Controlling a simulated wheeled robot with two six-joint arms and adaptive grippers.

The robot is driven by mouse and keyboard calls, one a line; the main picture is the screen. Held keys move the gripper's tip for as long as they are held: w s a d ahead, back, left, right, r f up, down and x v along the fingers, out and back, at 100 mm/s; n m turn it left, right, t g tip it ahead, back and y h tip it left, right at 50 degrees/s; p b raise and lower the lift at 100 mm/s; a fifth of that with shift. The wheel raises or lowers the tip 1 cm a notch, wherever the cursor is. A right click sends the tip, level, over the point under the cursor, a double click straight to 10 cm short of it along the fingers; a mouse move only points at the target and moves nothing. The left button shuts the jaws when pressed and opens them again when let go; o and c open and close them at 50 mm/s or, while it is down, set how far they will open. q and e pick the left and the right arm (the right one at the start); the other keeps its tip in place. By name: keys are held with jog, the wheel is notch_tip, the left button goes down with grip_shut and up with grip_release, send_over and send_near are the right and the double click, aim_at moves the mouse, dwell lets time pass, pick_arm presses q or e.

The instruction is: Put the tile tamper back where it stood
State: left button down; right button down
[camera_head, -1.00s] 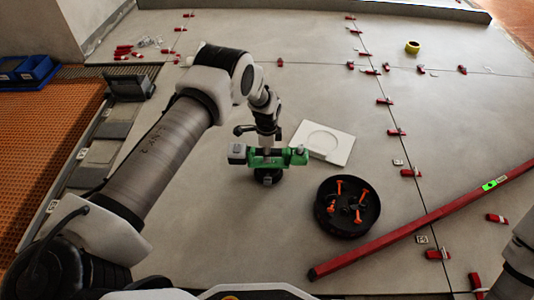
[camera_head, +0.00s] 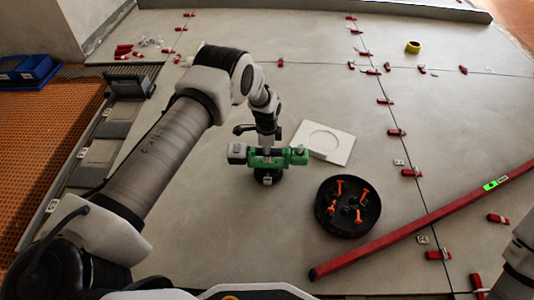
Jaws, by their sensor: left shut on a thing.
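The tile tamper (camera_head: 278,158) has a green body with a grey block at its left end and a dark round foot below. My left gripper (camera_head: 268,145) is shut on its green body from above. The tamper is upright, low over or on the grey tiles; I cannot tell whether its foot touches them. A white square plate (camera_head: 326,142) with a round recess lies just right of the tamper, apart from it. At the right edge part of my right arm shows, but its gripper is out of view.
A black round tray (camera_head: 347,222) with orange-handled pieces stands right of the tamper. Red wedges and clips line the tile joints. A yellow tape roll (camera_head: 413,47) and blue bins (camera_head: 27,72) are further back.

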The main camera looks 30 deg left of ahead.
pick_arm(q)
jog(key=shift+f+b, duration=0.45)
jog(key=shift+f, duration=0.1)
dwell(0.8)
jog(key=c, duration=0.9)
grip_release()
jog(key=shift+r, duration=0.1)
